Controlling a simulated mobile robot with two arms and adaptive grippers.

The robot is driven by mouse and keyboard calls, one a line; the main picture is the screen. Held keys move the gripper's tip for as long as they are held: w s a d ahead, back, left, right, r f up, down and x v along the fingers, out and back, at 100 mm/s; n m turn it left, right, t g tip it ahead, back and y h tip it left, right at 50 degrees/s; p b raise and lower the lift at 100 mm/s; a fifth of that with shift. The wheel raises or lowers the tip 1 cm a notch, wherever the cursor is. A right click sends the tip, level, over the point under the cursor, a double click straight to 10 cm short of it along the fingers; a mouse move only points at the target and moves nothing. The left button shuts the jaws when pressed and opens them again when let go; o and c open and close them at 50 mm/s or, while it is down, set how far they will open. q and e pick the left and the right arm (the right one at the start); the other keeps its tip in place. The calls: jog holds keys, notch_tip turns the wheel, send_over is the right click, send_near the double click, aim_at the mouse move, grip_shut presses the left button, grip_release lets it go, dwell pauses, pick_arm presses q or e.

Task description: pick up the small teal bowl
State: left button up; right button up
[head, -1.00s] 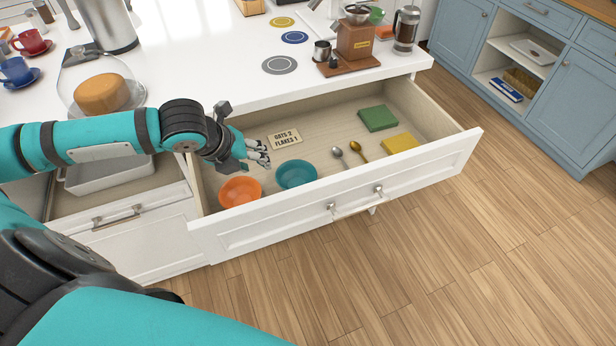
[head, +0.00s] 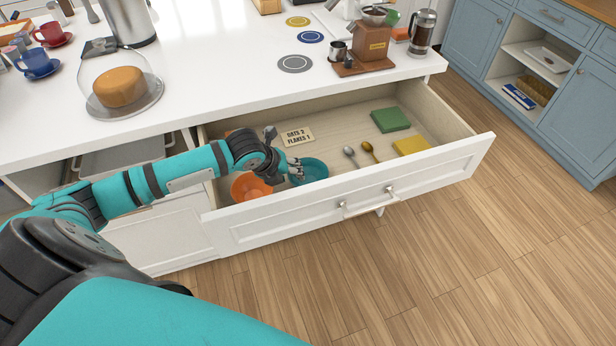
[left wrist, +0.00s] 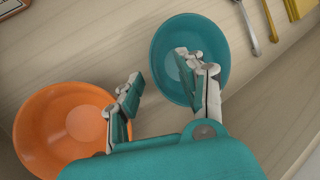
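The small teal bowl (head: 314,172) sits in the open drawer, to the right of the orange bowl (head: 247,187). My left gripper (head: 295,167) is at the teal bowl's left side and covers part of it. In the left wrist view, my left gripper (left wrist: 160,72) is open and empty. One finger is over the inside of the teal bowl (left wrist: 213,80); the other is outside its left rim, close to the orange bowl (left wrist: 58,108). Whether the fingers touch the bowl, I cannot tell. My right gripper is not in view.
The drawer front (head: 330,208) stands nearest me. Two spoons (head: 369,151), a green cloth (head: 391,119), a yellow cloth (head: 411,146) and a label card (head: 298,136) lie in the drawer. The white counter (head: 220,80) overhangs the back.

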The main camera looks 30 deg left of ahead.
aim_at(308, 178)
pick_arm(q)
jog(key=x, duration=0.2)
jog(key=shift+w+f, duration=0.15)
jog(key=shift+f, duration=0.05)
grip_shut()
